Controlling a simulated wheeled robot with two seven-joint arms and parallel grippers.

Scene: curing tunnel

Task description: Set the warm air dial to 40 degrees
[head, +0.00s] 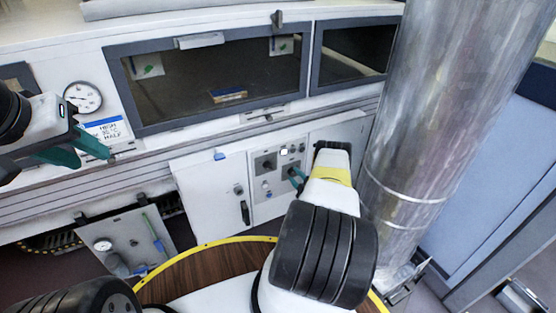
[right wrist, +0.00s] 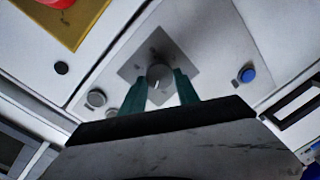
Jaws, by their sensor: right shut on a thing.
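A round grey dial knob (right wrist: 158,76) on a square grey plate shows in the right wrist view, taken as the warm air dial; its markings are too small to read. My right gripper (right wrist: 160,88) has its two green fingers on either side of the knob, shut on it. In the head view my right gripper (head: 297,178) is at the white control panel (head: 256,212), and its wrist hides part of the panel. My left gripper (head: 76,150) is at the left, fingers apart and empty, away from the panel.
A blue button (right wrist: 247,75) and a red knob on a yellow plate (right wrist: 78,28) are near the dial. The oven window (head: 200,85) is above the panel. A large metal duct (head: 435,100) stands close right of my right arm. A round gauge (head: 83,97) is at left.

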